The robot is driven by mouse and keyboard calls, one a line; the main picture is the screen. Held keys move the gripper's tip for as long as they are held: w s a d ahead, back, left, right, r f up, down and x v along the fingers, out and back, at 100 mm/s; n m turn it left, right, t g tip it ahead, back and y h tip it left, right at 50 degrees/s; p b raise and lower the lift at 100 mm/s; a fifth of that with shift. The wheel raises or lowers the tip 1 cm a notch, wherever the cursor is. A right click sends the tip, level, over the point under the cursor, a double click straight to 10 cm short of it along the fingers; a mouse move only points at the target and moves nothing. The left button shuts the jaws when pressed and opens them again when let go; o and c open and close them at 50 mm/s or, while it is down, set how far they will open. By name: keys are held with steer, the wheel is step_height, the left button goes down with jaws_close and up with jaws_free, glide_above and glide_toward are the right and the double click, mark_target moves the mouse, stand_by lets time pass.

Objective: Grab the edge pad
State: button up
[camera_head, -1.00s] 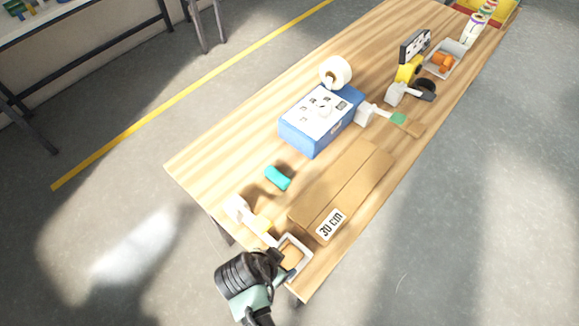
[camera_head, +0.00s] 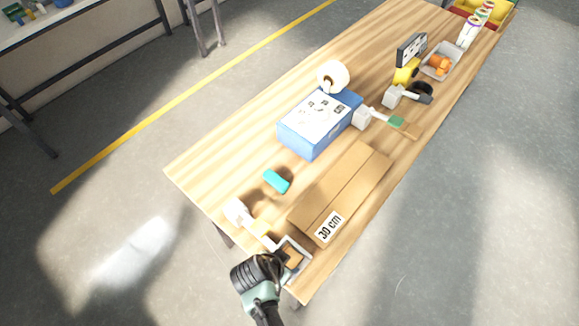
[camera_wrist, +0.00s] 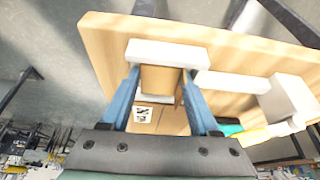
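A tan pad (camera_head: 291,257), which I take as the edge pad, lies in a small white tray (camera_head: 306,259) at the near corner of the table. In the wrist view the pad (camera_wrist: 160,80) shows between the two blue fingers of my gripper (camera_wrist: 160,74), with a white tray wall (camera_wrist: 165,53) past it. My gripper (camera_head: 284,262) is at the tray in the head view, and it hides part of the tray. The fingers are open, one on each side of the pad. I cannot tell whether they touch it.
A brown board (camera_head: 345,190) labelled 30 cm lies beside the tray. A white-headed tool with a yellow part (camera_head: 262,229) and a teal piece (camera_head: 277,181) lie to the left. A blue box (camera_head: 318,128) stands farther back. Bare table lies left of the teal piece.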

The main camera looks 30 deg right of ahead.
steer(key=c, duration=0.6)
steer(key=shift+r, duration=0.1)
